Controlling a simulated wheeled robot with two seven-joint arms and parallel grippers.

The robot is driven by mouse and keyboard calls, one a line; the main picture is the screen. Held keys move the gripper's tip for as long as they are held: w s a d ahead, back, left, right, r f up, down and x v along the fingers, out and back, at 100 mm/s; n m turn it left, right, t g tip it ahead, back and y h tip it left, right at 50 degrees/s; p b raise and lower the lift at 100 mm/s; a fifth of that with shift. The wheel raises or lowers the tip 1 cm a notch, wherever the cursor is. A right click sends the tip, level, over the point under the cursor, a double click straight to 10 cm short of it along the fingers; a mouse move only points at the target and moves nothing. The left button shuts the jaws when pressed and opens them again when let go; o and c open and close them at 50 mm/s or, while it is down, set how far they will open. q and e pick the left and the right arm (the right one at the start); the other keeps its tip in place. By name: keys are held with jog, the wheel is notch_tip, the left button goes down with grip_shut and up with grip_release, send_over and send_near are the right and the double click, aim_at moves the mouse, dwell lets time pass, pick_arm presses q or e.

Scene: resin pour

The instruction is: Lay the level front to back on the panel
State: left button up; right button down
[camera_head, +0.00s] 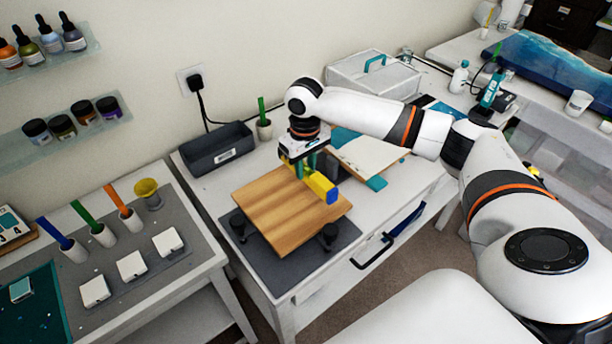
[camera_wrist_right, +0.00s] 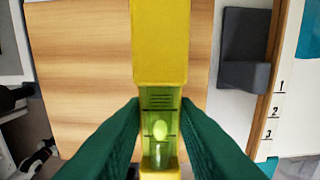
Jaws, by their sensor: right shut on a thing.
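The wooden panel (camera_head: 270,215) lies raised on dark knobbed supports over a grey mat (camera_head: 262,262). The yellow level (camera_head: 322,186) is over the panel's right side in the head view. My right gripper (camera_head: 306,166) is shut on the level around its middle. In the right wrist view, the green fingers (camera_wrist_right: 158,125) flank the green vial of the level (camera_wrist_right: 161,40), which runs up the picture over the wood grain of the panel (camera_wrist_right: 75,60). I cannot tell whether the level touches the panel. My left gripper is not in view.
A dark bin (camera_head: 217,152) stands behind the panel, with a green stick in a white cup (camera_head: 264,130) beside it. A white sheet (camera_head: 372,152) on a teal board lies right of the panel. A side table at left holds cups with coloured sticks and white blocks.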

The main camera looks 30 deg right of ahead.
aim_at(305, 178)
jog(key=shift+f+p, duration=0.4)
jog(key=shift+f, duration=1.65)
jog(key=c, duration=1.2)
grip_release()
jog(key=shift+f, duration=0.1)
jog(key=shift+o, duration=0.2)
notch_tip(305, 178, up, 12)
jog(key=b, duration=0.2)
jog(key=shift+b, duration=0.4)
jog(key=shift+s, duration=0.1)
